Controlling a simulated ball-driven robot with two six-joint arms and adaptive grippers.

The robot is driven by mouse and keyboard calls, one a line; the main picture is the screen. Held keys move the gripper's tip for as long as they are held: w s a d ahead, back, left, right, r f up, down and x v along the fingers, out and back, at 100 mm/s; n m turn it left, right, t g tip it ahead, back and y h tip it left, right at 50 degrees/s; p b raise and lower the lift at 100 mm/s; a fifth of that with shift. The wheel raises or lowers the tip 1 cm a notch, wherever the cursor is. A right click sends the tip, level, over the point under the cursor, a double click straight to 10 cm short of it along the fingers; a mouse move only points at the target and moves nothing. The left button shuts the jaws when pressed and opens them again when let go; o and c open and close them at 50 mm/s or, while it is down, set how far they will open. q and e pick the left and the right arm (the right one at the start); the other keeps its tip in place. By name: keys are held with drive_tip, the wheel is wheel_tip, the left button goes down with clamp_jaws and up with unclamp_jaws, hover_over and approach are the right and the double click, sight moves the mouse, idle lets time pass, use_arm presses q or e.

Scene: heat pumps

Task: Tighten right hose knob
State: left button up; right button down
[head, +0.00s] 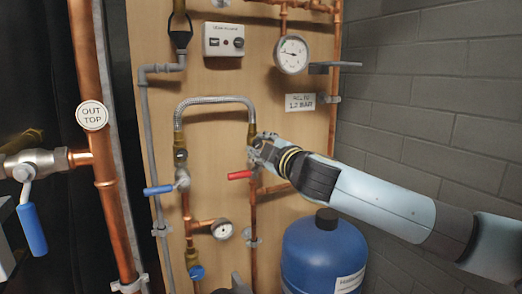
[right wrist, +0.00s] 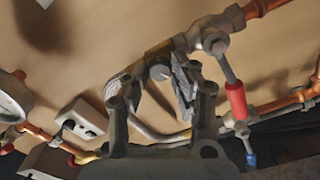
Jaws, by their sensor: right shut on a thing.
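The braided hose (head: 215,100) arches between two brass fittings on the wooden board. My right gripper (head: 258,146) reaches in from the right and is shut on this knob. In the right wrist view, the gripper's fingers (right wrist: 165,92) stand on both sides of the fitting, and the brass part (right wrist: 158,49) shows just beyond them. The fingers hide part of the knob.
The red valve handle (head: 240,175) sits just below my right gripper. A blue handle (head: 158,189) is at the left valve. A blue tank (head: 324,252) stands below my right arm. A pressure gauge (head: 291,55) and a grey bracket (head: 334,67) are above.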

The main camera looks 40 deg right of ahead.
drive_tip(key=m+b, duration=0.1)
drive_tip(key=m, duration=0.4)
drive_tip(key=shift+f, duration=0.15)
drive_tip(key=shift+m, duration=0.4)
drive_tip(key=c, duration=1.1)
unclamp_jaws()
wheel_tip(320, 180, up, 10)
drive_tip(key=shift+r, duration=0.1)
